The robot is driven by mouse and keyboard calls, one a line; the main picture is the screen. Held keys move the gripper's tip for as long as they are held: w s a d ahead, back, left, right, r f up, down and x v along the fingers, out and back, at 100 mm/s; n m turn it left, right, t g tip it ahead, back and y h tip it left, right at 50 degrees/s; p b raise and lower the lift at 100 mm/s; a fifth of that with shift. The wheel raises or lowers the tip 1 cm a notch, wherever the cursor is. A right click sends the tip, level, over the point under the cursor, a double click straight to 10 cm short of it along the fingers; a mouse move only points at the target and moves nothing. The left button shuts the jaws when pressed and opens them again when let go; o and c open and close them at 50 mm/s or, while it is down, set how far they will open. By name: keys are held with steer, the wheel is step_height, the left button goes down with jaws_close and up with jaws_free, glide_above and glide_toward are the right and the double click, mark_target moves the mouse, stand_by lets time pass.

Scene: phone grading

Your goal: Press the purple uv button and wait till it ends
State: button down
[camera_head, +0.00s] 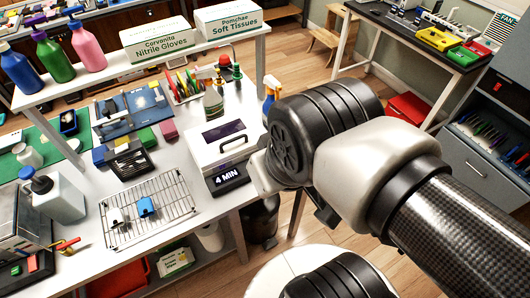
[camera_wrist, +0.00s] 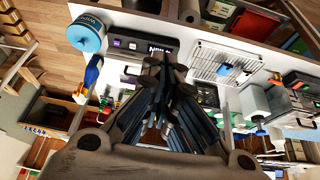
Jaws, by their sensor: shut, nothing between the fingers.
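The white UV box (camera_head: 218,150) stands on the white workbench in the head view, with a dark purple window and a handle on its lid. Its front display (camera_head: 228,178) reads "4 MIN". In the wrist view the dark front panel (camera_wrist: 135,53) appears upside down, with a small purple button (camera_wrist: 117,42) and another light mark beside the partly covered display (camera_wrist: 158,47). My gripper (camera_wrist: 164,62) is shut and empty, its fingertips overlapping the panel near the display in that view. I cannot tell whether they touch it. In the head view my arm hides most of the gripper.
A wire rack (camera_head: 150,212) with a blue item stands left of the box. A blue-lidded wipes tub (camera_wrist: 88,33) shows beside the box in the wrist view.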

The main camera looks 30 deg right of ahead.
steer(key=w+d+f+n+t+h+p, duration=0.1)
steer(key=w+d+f+n+p, duration=0.15)
steer(key=w+d, duration=0.55)
steer(key=w+d+f+n+t+h+p, duration=0.1)
steer(key=w+d+f+n+p, duration=0.3)
steer(key=w, duration=0.7)
steer(key=w+f+n+t+y+p, duration=0.2)
steer(key=w+f+n+y, duration=0.2)
steer(key=f, duration=0.7)
steer(key=shift+w+d+f+n, duration=0.2)
steer(key=shift+w+d+n, duration=0.35)
steer(key=shift+w, duration=0.4)
steer(key=shift+a, duration=0.1)
steer(key=shift+f, duration=0.1)
step_height(320, 180, down, 9)
steer(key=b, duration=0.7)
steer(key=shift+r, duration=0.2)
